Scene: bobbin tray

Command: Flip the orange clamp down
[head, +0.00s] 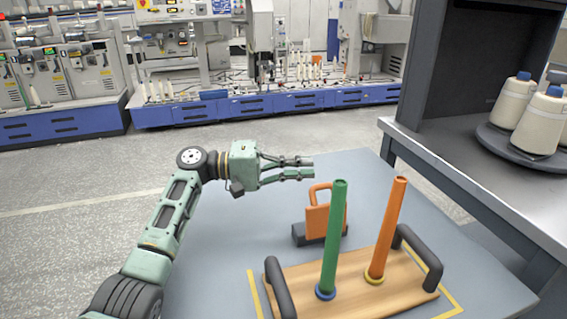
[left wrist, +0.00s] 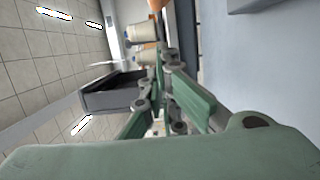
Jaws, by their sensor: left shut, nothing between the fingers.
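The orange clamp (head: 325,219) stands upright on a dark base (head: 308,236) on the grey-blue table, behind the wooden tray. Its looped orange handle (head: 318,187) points up, and the green post partly hides its right side. My left gripper (head: 311,168) is shut and empty. It is level, pointing right, above and just behind the clamp's handle in the head view, and does not appear to touch it. In the left wrist view the gripper's green fingers (left wrist: 168,72) fill the middle; I cannot clearly make out the clamp there. My right gripper is not in view.
The wooden tray (head: 345,292) has two dark handles, a green post (head: 334,240) and an orange post (head: 388,230) rising close to the clamp. A dark shelf unit (head: 440,165) with cream bobbins (head: 538,120) stands at right. The table's left part is clear.

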